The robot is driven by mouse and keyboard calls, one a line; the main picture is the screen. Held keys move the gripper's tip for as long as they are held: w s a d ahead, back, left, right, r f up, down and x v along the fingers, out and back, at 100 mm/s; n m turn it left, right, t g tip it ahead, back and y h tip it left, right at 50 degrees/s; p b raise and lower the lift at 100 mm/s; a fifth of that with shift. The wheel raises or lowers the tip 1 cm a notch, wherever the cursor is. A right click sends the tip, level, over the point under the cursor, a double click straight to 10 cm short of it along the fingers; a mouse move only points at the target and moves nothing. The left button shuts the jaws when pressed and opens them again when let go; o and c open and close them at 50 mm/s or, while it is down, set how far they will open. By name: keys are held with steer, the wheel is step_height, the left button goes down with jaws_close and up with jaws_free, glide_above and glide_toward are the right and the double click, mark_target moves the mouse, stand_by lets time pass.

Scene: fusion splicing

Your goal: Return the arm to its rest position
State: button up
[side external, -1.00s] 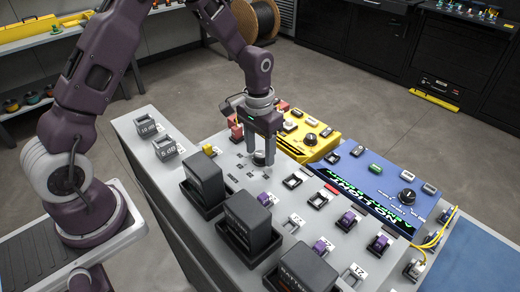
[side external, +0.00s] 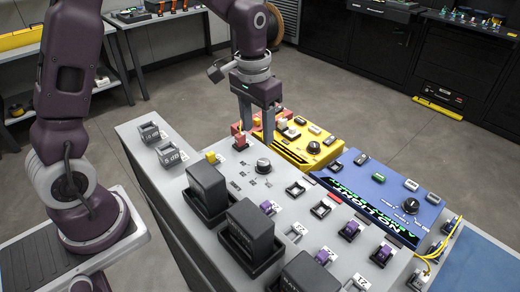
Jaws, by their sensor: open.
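My gripper (side external: 255,140) is at the middle top of the side external view. It points down above the grey console (side external: 155,185), near its back edge by the yellow panel (side external: 300,155). Its fingers are apart and I see nothing held between them. A round dark knob (side external: 263,166) with a pale base stands on the console just in front of and below the fingers, apart from them. My arm rises from its base at the left and bends over to the gripper.
Black blocks (side external: 250,232) stand in holders along the console's front. A blue panel (side external: 380,195) with a knob and yellow cables (side external: 440,240) lies to the right. Small red parts (side external: 240,141) are close beside the gripper. The air above the console's left end is clear.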

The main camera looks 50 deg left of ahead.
steer(key=s+d+r+t, duration=0.1)
steer(key=s+r+t, duration=0.1)
steer(key=s+r, duration=0.65)
steer(key=s+d+r+t, duration=0.1)
steer(key=s+r+t, duration=0.2)
steer(key=s, duration=1.1)
steer(key=shift+s+r, duration=0.2)
steer(key=shift+s, duration=0.05)
